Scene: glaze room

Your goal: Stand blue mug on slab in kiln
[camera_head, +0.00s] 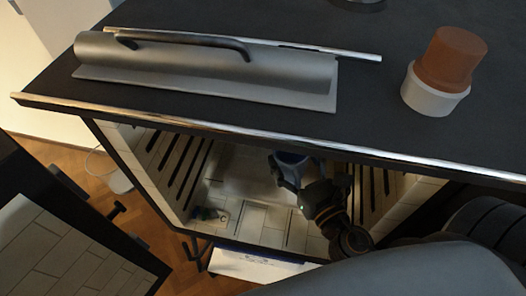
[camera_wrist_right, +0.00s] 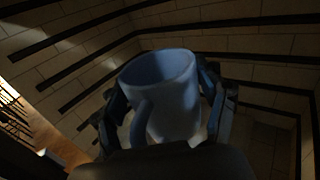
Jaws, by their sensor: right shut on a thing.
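The blue mug (camera_head: 291,160) is inside the open kiln (camera_head: 170,165) in the head view, mostly hidden by my gripper and the kiln's top edge. My right gripper (camera_head: 291,178) reaches in through the opening and is shut on the mug. In the right wrist view the mug (camera_wrist_right: 172,95) looks upright, rim up and handle toward the camera, between the two fingers of my right gripper (camera_wrist_right: 163,105). A pale flat surface (camera_head: 240,172) lies in the kiln; I cannot tell whether it is the slab or whether the mug touches it. My left gripper is not seen.
Slotted brick walls (camera_wrist_right: 255,70) close in around the gripper. A small dark object (camera_head: 208,214) is at the kiln's lower left. The open kiln door (camera_head: 60,240) stands at left. On the dark top (camera_head: 360,105) are a grey handled piece (camera_head: 200,70) and an orange-and-white pot (camera_head: 440,75).

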